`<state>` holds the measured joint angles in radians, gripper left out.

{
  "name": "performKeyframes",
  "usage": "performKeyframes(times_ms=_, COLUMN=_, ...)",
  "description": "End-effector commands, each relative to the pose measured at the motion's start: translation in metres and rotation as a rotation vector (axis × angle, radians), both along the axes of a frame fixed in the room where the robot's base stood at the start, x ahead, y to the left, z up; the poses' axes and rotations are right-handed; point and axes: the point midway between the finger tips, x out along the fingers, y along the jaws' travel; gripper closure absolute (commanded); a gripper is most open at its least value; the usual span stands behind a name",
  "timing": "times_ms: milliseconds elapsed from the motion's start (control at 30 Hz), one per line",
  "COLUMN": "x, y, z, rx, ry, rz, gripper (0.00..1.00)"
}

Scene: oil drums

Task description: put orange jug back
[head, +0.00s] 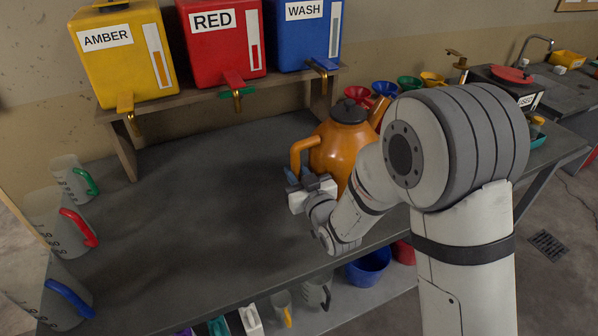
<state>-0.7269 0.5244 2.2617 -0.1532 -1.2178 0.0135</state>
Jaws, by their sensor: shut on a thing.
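The orange jug (337,150) has a dark lid, a loop handle on its left and a spout on its right. It appears upright over the right part of the dark bench. My gripper (299,180) is at the jug's lower left, by the lower end of its handle, and is shut on the jug. The fingertips are small and partly hidden. My arm hides the jug's lower right, so I cannot tell whether its base touches the bench.
Yellow AMBER (125,58), red RED (220,42) and blue WASH (303,35) tanks stand on a shelf behind. Clear measuring jugs (62,220) line the left edge. Coloured funnels (384,89) stand behind the jug. The bench middle (200,230) is clear.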

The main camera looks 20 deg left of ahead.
Motion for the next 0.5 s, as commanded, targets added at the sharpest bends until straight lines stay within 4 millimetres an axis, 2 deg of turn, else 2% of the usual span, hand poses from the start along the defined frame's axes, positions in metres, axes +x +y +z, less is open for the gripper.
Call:
performKeyframes(times_ms=433, x=0.0007, y=-0.0002, z=-0.0031, rx=0.002, ry=-0.006, rz=-0.001, gripper=1.0)
performKeyframes(times_ms=467, x=0.0004, y=-0.0006, z=-0.0033, rx=0.001, ry=-0.001, rz=-0.001, gripper=0.76)
performKeyframes(times_ms=500, x=0.0005, y=-0.0007, z=-0.003, rx=0.001, ry=-0.001, rz=-0.001, gripper=0.73)
